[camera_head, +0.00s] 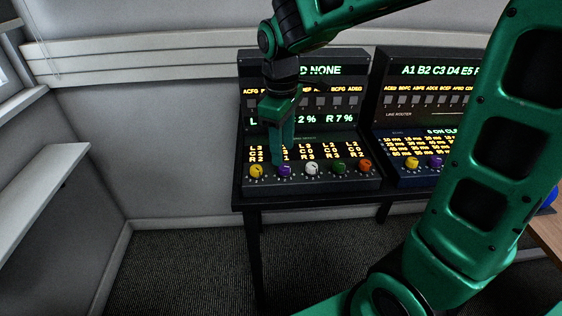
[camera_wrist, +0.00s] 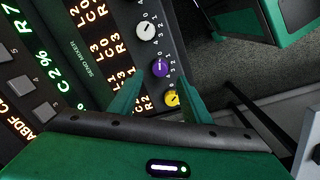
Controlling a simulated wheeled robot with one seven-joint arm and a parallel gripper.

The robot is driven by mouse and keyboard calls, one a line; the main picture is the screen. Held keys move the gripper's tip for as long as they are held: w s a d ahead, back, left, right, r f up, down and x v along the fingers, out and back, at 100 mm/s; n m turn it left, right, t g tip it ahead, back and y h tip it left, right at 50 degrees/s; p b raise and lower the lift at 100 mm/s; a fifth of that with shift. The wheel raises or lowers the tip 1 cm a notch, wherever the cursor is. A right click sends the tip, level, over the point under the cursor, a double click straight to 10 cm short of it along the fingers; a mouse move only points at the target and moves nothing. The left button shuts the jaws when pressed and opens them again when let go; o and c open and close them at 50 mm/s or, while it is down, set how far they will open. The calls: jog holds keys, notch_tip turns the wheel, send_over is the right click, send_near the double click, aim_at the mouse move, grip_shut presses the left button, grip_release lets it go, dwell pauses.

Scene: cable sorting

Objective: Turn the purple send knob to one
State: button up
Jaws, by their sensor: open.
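The purple knob (camera_head: 284,171) is second from the left in the front row of the left panel, between a yellow knob (camera_head: 257,170) and a white knob (camera_head: 311,169). In the wrist view the purple knob (camera_wrist: 162,68) has a pale mark and small digits around it; its setting is too small to tell. My gripper (camera_head: 278,161) points down at this row, close to the purple knob. In the wrist view my gripper (camera_wrist: 160,80) is open, its fingertips near the purple knob and the yellow knob (camera_wrist: 171,98) between the fingers. I cannot tell whether it touches a knob.
Green and orange knobs (camera_head: 365,166) follow to the right on the same panel. A display with several buttons (camera_head: 322,102) rises behind. A second, blue panel (camera_head: 410,170) stands to the right. Both rest on a dark table (camera_head: 310,196). A white ledge (camera_head: 35,200) is at the left.

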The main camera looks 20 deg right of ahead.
aim_at(284, 166)
jog(key=shift+w+d+f, duration=0.1)
jog(key=shift+d+f, duration=0.05)
jog(key=shift+f, duration=2.55)
jog(key=shift+c, duration=0.3)
jog(key=c, duration=1)
